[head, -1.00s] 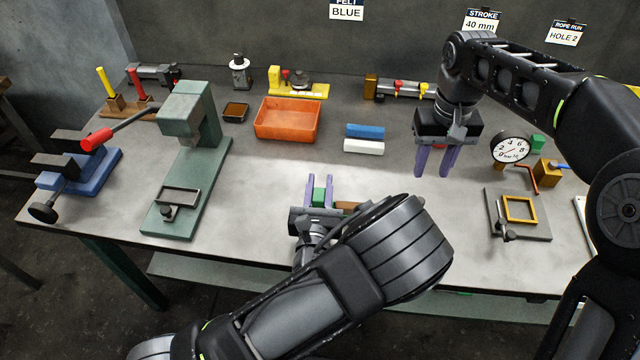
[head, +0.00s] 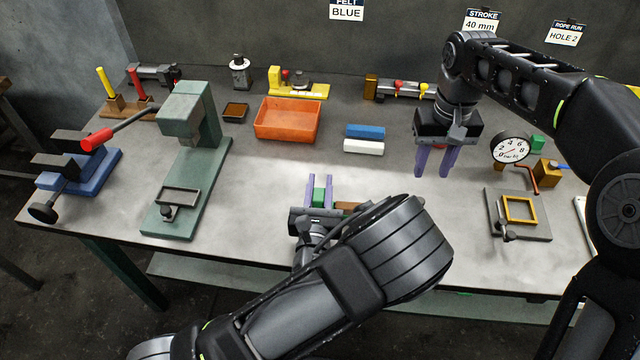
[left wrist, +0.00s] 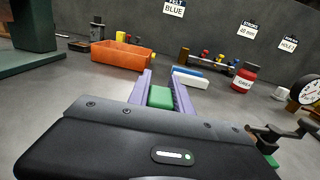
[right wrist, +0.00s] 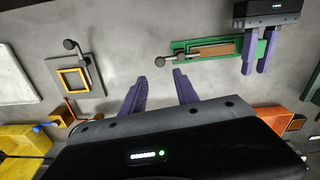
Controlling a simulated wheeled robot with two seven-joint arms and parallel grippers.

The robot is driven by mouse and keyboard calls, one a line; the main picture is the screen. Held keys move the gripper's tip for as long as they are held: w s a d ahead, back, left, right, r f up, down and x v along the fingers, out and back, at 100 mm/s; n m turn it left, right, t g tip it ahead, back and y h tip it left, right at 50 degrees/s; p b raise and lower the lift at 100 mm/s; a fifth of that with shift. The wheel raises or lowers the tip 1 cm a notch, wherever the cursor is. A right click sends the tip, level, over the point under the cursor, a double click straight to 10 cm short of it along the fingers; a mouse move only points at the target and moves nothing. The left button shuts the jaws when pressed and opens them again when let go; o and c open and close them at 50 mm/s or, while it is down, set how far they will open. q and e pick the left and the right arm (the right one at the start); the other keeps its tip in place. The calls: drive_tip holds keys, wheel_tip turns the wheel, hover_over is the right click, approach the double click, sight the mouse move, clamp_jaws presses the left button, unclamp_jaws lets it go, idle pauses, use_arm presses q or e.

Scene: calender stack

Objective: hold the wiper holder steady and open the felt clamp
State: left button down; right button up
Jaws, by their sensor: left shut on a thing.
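The green wiper holder (right wrist: 180,47) lies flat on the bench in the right wrist view, with a brown strip (right wrist: 213,50) along it. The felt clamp (right wrist: 173,35), a dark bar with round knobs, crosses its left end there. My left gripper (right wrist: 256,52) is shut on the holder's other end. In the head view the holder's green end (head: 319,196) shows between its purple fingers; my left arm hides most of the rest. My right gripper (head: 436,162) is open and empty above the bench, apart from the holder and clamp.
A blue block (head: 365,131) and a white block (head: 363,147) lie mid-bench near an orange bin (head: 287,120). A plate with a yellow frame (head: 520,209) and a dial gauge (head: 510,148) are at the right. A green press (head: 187,185) stands at the left.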

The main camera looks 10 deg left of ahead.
drive_tip(key=shift+c, duration=0.6)
drive_tip(key=shift+c, duration=1.4)
drive_tip(key=shift+a+r, duration=0.2)
drive_tip(key=shift+r, duration=0.2)
drive_tip(key=shift+c, duration=0.8)
drive_tip(key=shift+s+r, duration=0.25)
drive_tip(key=shift+s, duration=0.05)
drive_tip(key=shift+c, duration=0.8)
drive_tip(key=shift+d+r+t+h, duration=0.15)
drive_tip(key=shift+t+h, duration=0.15)
drive_tip(key=shift+t, duration=0.2)
clamp_jaws()
drive_tip(key=shift+w+d+m+t+h, duration=0.15)
drive_tip(key=shift+w+m+t, duration=0.3)
drive_tip(key=shift+m, duration=0.65)
drive_tip(key=shift+w+d+m+t+h, duration=0.15)
drive_tip(key=shift+w+m+t, duration=0.3)
drive_tip(key=shift+m, duration=0.65)
drive_tip(key=shift+w+d+m+t+h, duration=0.15)
drive_tip(key=shift+w+m+t, duration=0.3)
drive_tip(key=shift+m, duration=0.65)
